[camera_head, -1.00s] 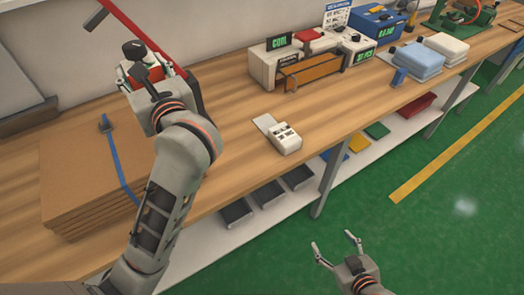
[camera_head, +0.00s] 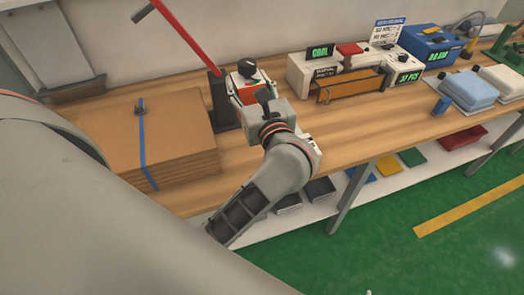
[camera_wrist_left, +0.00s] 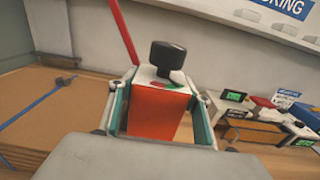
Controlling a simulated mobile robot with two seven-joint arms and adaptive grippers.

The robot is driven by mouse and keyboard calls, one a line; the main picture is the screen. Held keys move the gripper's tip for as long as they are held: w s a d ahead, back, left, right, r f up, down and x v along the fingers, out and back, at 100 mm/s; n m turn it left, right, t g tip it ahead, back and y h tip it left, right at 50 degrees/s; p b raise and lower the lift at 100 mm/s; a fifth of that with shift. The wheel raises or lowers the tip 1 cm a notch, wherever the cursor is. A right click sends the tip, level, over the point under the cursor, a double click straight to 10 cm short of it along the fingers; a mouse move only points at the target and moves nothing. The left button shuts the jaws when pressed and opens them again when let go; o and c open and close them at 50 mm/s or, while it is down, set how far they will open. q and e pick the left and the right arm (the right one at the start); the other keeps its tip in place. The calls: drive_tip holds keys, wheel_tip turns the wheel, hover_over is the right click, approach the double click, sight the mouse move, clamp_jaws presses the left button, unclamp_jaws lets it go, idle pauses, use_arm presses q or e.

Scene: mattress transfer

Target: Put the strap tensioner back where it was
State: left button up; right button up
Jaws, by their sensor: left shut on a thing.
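My left gripper (camera_head: 247,88) is shut on a boxy white tool with a red front and a black knob (camera_head: 247,68), which I take to be the strap tensioner. In the left wrist view the tool (camera_wrist_left: 158,112) sits upright between both fingers, over the bench. Its underside is hidden, so I cannot tell whether it touches the bench. It is just right of a black stand (camera_head: 222,105) with a long red lever (camera_head: 188,36). Of my right gripper, only a trace of a fingertip may show at the bottom edge.
A stack of brown cardboard (camera_head: 110,135) with a blue strap (camera_head: 142,150) lies on the wooden bench (camera_head: 350,130) to the left. A small white device is mostly hidden behind my left wrist.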

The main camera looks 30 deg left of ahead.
use_arm(q)
wheel_tip(320, 180, down, 7)
drive_tip(key=b, duration=0.4)
drive_tip(key=shift+a+r, duration=0.1)
drive_tip(key=shift+r, duration=0.1)
wheel_tip(320, 180, down, 12)
drive_tip(key=b, duration=0.8)
drive_tip(key=shift+f, duration=0.15)
drive_tip(key=shift+f+b, duration=0.3)
drive_tip(key=shift+b, duration=0.1)
drive_tip(key=shift+r, duration=0.15)
drive_tip(key=shift+f, duration=0.2)
drive_tip(key=o, duration=1.8)
use_arm(e)
wheel_tip(320, 180, down, 10)
drive_tip(key=a, duration=0.1)
drive_tip(key=shift+w+a+n, duration=0.2)
drive_tip(key=shift+w+n, duration=0.1)
drive_tip(key=shift+s+f, duration=0.1)
drive_tip(key=shift+s, duration=0.05)
